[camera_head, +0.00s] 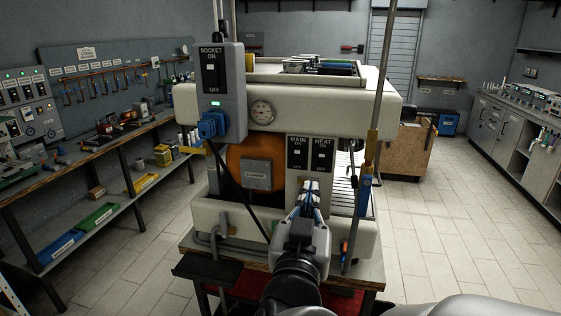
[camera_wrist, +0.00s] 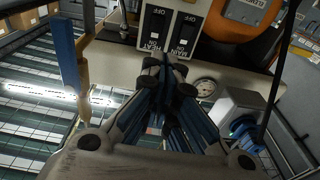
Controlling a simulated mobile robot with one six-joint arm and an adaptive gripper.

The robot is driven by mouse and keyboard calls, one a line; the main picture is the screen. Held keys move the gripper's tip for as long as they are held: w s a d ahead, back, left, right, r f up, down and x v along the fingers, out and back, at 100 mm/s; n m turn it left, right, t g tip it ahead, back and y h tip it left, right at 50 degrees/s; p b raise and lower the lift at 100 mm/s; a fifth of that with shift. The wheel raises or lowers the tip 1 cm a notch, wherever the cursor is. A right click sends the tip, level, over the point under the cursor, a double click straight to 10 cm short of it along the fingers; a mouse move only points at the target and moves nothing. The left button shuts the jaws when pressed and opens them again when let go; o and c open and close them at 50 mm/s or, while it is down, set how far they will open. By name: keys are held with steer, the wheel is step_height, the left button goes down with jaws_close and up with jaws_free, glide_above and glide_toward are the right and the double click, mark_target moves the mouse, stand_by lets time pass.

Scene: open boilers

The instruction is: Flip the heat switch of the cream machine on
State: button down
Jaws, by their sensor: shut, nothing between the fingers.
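The cream machine (camera_head: 214,216) stands on a bench in the middle of the head view. Its heat switch (camera_head: 322,153) is a black panel on the front, right of the main switch (camera_head: 298,152). In the wrist view, the heat switch (camera_wrist: 153,29) and main switch (camera_wrist: 184,34) appear upside down at the top. I cannot tell the heat lever's position for certain. My gripper (camera_head: 309,186) is shut and empty, just below the two switches in the head view. In the wrist view, its fingertips (camera_wrist: 166,75) are near the label ends of the panels; contact is unclear.
A socket box (camera_head: 223,80) with a blue plug (camera_head: 212,125) hangs at the machine's front left. A pole (camera_head: 378,80) rises at the right, with a yellow and blue part. An orange disc labelled element (camera_head: 238,156) is left of the switches. Floor is clear to the right.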

steer(key=shift+s+d+r+h, duration=0.1)
steer(key=shift+d+h, duration=0.1)
steer(key=shift+h, duration=0.2)
steer(key=shift+r, duration=0.1)
steer(key=p, duration=0.8)
glide_toward(322, 159)
steer(key=w+r, duration=0.1)
steer(key=w, duration=0.1)
steer(key=w+d+r, duration=0.1)
steer(key=w, duration=0.1)
steer(key=w+d+r, duration=0.1)
steer(key=w, duration=0.1)
steer(key=shift+w, duration=0.1)
